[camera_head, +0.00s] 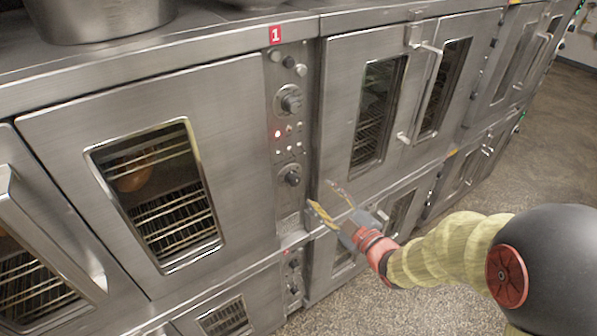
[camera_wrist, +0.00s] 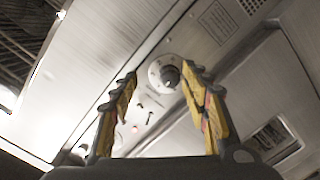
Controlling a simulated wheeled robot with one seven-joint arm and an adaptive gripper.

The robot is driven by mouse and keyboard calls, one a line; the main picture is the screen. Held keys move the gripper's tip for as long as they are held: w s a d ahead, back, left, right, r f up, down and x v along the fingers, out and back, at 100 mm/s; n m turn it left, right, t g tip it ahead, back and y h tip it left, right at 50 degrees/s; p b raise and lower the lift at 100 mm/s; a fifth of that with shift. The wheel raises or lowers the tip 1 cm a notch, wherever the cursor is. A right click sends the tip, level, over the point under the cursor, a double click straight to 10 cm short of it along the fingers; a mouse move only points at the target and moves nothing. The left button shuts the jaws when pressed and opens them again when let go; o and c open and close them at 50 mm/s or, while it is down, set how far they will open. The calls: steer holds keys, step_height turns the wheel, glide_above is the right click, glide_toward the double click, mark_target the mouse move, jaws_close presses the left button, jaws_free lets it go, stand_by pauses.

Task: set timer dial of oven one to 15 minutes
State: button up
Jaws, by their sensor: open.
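Oven one (camera_head: 120,90) has a red label "1" (camera_head: 275,35) above its narrow control panel (camera_head: 287,130). The panel carries an upper dial (camera_head: 290,100) and a lower dial (camera_head: 292,175), both dark knobs on round plates. My gripper (camera_head: 321,193) is open and empty, in front of the panel, a little right of and below the lower dial. In the wrist view a dial (camera_wrist: 168,75), apparently the lower one, shows between and beyond the open yellow fingers (camera_wrist: 160,82). No contact shows. The dial markings are too small to read, so its setting cannot be told.
A lit red lamp (camera_head: 277,133) and small switches (camera_head: 289,150) sit between the dials. A neighbouring oven (camera_head: 375,110) with protruding door handles (camera_head: 432,85) stands to the right. A metal bowl (camera_head: 100,20) is on top. Floor (camera_head: 400,300) is clear in front.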

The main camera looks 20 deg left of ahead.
mark_target(296, 182)
steer(key=shift+n+g+y, duration=0.4)
steer(key=shift+n+y, duration=0.2)
steer(key=shift+y, duration=0.2)
steer(key=w+a, duration=0.1)
steer(key=a, duration=0.1)
steer(key=w+a, duration=0.1)
steer(key=a, duration=0.5)
steer(key=shift+w+a+r+p, duration=0.15)
steer(key=shift+w+a+p, duration=0.05)
steer(key=shift+w+p, duration=0.2)
steer(key=shift+c, duration=0.2)
steer(key=c, duration=1.1)
